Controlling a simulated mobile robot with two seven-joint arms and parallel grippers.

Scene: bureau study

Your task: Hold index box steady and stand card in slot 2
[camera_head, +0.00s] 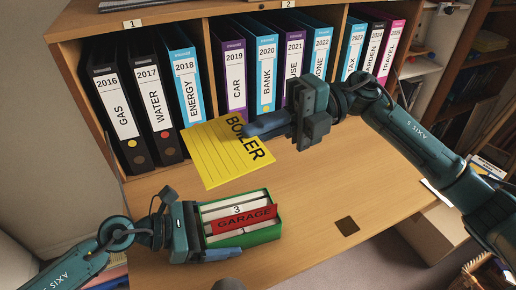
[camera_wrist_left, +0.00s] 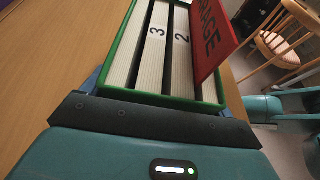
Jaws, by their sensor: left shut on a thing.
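The green index box (camera_head: 250,237) stands on the desk at the front. It shows white dividers; 3 is legible in the head view, and 3 and 2 in the left wrist view. A red GARAGE card (camera_head: 245,219) stands tilted in it, beside the 2 divider (camera_wrist_left: 181,50). My left gripper (camera_head: 214,232) is shut on the box, its fingers along the sides. My right gripper (camera_head: 268,124) is shut on the edge of a yellow BOILER card (camera_head: 212,155), held behind and above the box. The card covers part of the desk and binders.
A wooden shelf (camera_head: 190,20) with several upright binders, such as GAS (camera_head: 115,120) and BANK (camera_head: 266,75), stands behind. A dark square (camera_head: 347,226) lies on the desk (camera_head: 300,235) to the right of the box. The desk around it is clear.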

